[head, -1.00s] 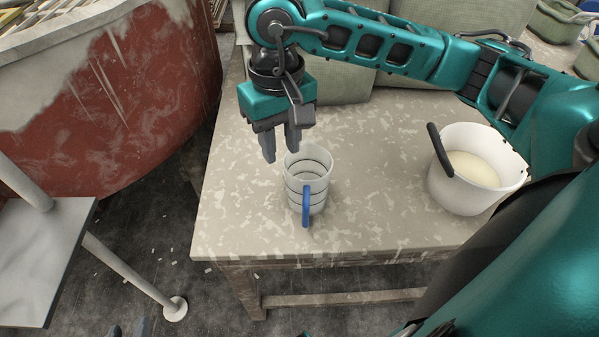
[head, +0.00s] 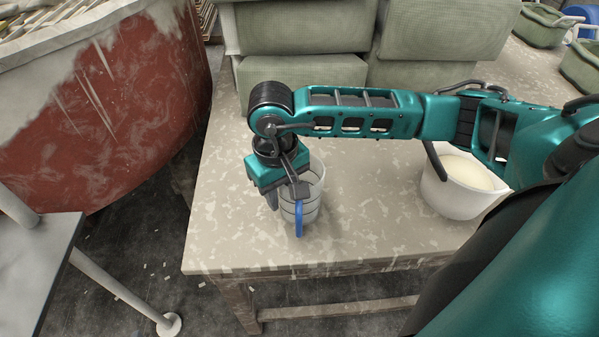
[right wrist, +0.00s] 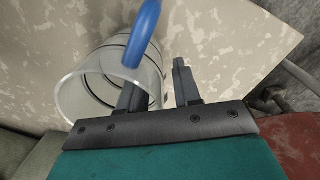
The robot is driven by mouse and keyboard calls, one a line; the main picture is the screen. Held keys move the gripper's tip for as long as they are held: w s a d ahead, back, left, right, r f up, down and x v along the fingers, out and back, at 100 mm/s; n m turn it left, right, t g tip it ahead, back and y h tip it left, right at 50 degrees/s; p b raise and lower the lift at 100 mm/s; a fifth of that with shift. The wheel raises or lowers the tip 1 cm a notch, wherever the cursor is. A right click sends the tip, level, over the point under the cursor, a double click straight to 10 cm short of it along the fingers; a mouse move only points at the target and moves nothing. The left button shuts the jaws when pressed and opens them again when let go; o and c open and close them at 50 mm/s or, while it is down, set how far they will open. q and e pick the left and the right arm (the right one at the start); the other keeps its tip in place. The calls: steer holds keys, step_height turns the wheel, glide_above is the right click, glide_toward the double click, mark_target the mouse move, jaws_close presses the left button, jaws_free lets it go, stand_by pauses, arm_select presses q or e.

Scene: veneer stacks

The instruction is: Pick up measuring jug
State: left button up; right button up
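The measuring jug (head: 312,205) is clear with dark rings and a blue handle. It stands upright near the front left of the table and also shows in the right wrist view (right wrist: 75,98), its blue handle crossing the top. My right gripper (head: 284,204) is down at the jug's left side, open. In the right wrist view my right gripper (right wrist: 159,82) has one finger seemingly inside the jug's mouth and the other outside the wall, with a gap between them. Whether either finger touches the wall I cannot tell. My left gripper is not in view.
A white bucket (head: 445,203) with pale contents and a dark handle stands on the table (head: 225,225) to the right, below my right arm. Green-grey blocks (head: 300,75) are stacked behind. A red, worn curved tub (head: 110,110) stands left of the table.

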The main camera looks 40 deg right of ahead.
steer(key=shift+f, duration=0.2)
jaws_close()
steer(key=shift+r, duration=0.15)
stand_by(0.4)
